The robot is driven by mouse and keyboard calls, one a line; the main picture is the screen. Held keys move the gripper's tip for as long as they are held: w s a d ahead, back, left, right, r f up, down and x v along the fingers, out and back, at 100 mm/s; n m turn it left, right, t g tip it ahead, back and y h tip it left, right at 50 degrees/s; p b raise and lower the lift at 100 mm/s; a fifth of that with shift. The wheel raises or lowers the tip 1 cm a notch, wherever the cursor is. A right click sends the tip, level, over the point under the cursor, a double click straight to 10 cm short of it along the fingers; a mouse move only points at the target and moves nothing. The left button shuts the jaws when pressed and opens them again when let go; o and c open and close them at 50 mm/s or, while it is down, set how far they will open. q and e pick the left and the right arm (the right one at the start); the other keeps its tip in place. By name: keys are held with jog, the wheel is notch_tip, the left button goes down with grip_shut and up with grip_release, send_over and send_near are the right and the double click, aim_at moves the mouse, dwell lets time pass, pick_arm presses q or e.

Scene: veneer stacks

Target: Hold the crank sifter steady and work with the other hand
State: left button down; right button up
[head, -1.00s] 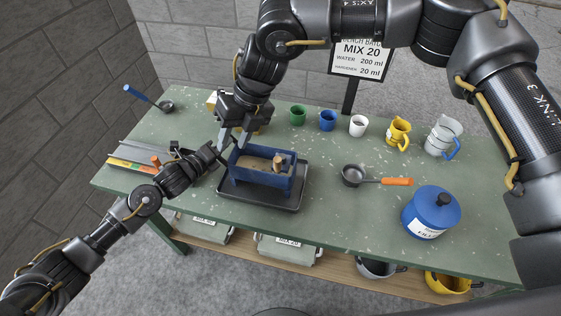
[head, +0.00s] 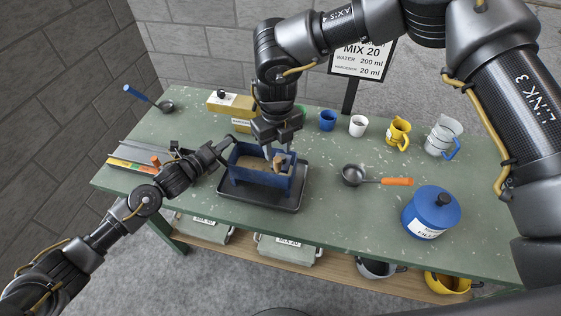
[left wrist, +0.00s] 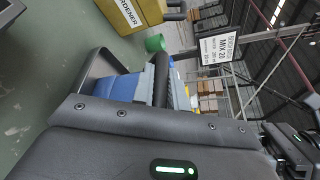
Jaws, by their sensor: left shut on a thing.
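The crank sifter, a blue box (head: 262,180) with brown powder (head: 250,162) inside, stands in a black tray (head: 240,197) on the green bench. Its wooden crank knob (head: 279,165) stands up at the right side.
A yellow hardener box (head: 228,106) stands behind the sifter. A blue cup (head: 327,121), white cup (head: 357,126), yellow jug (head: 397,135) and clear jug (head: 443,138) line the back. An orange-handled ladle (head: 385,181) and blue filler canister (head: 431,213) are to the right.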

aim_at(276, 158)
jog(key=shift+f, duration=2.35)
grip_shut()
jog(key=shift+w+a, duration=0.1)
jog(key=shift+a, duration=0.05)
